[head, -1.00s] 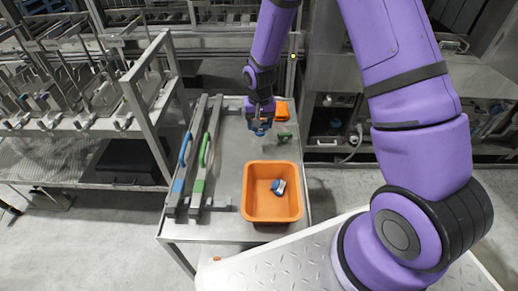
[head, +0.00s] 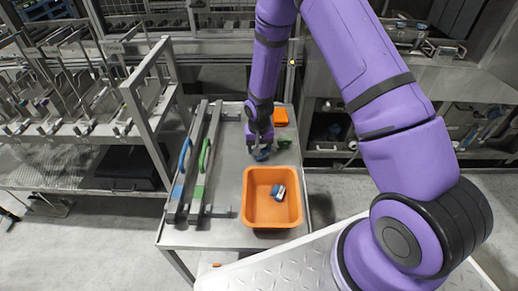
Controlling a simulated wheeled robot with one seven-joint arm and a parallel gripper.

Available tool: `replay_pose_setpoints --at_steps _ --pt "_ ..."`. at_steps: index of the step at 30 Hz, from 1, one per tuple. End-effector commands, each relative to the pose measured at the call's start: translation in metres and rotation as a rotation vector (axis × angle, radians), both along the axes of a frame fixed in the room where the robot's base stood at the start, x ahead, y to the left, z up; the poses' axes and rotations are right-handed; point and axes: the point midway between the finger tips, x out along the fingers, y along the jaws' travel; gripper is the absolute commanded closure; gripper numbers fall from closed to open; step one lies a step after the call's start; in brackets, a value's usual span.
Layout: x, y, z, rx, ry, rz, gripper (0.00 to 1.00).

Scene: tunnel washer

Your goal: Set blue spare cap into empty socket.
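My gripper (head: 261,148) points down over the steel table, behind the orange bin. A small blue piece (head: 262,156), which looks like the blue cap, is at its fingertips and appears held between them. I cannot tell whether its underside touches the table. A blue piece with a pale and dark part (head: 278,192) lies in the orange bin (head: 248,205). A small green piece (head: 284,142) is just right of my gripper. I cannot make out an empty socket; it may be hidden under or behind my gripper.
Two long grey bars with a blue handle (head: 184,154) and a green handle (head: 205,156) lie on the table's left side. A small orange tray (head: 281,117) is at the back right. A metal rack (head: 150,95) stands left. Bare tabletop (head: 228,150) lies between bars and gripper.

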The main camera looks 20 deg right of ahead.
Motion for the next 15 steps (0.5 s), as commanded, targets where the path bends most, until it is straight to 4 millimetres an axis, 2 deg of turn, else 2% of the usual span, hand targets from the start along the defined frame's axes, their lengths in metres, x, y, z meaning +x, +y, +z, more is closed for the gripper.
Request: replay_pose_setpoints --at_steps 2,14,15 --pt "-0.0004 0.0001 -0.0064 0.000 0.001 0.001 0.64" --pt "-0.0001 0.0001 -0.0104 0.000 0.000 0.001 0.64" --pt "0.0000 0.0001 -0.0105 0.000 -0.001 0.001 0.37"
